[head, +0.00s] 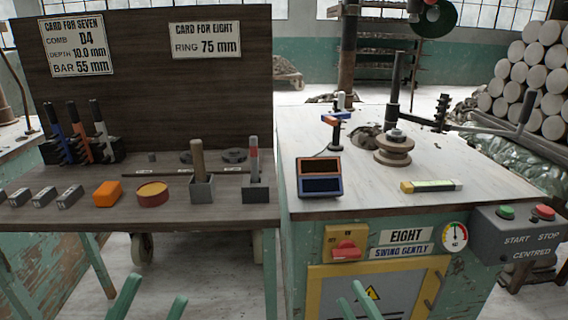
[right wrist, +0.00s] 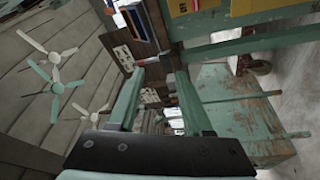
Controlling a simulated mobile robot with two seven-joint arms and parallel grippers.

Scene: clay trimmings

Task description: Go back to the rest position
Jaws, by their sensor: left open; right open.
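My left gripper (head: 150,300) is low at the bottom of the head view, in front of the wooden bench. Its two green fingers are apart with nothing between them. My right gripper (head: 356,302) is at the bottom centre, in front of the machine cabinet's yellow-framed door. Only its fingertips show there. In the right wrist view the right gripper's fingers (right wrist: 158,92) are spread and empty. Neither gripper appears to touch anything. The rest of both arms is out of the head view.
The wooden bench (head: 110,213) holds combs, blocks and tools, with two cards on its backboard. The machine table (head: 465,150) carries a spindle with a clay-coloured piece (head: 394,150), a dark display (head: 320,177) and a level (head: 431,186). A START/STOP box (head: 515,235) juts out at right.

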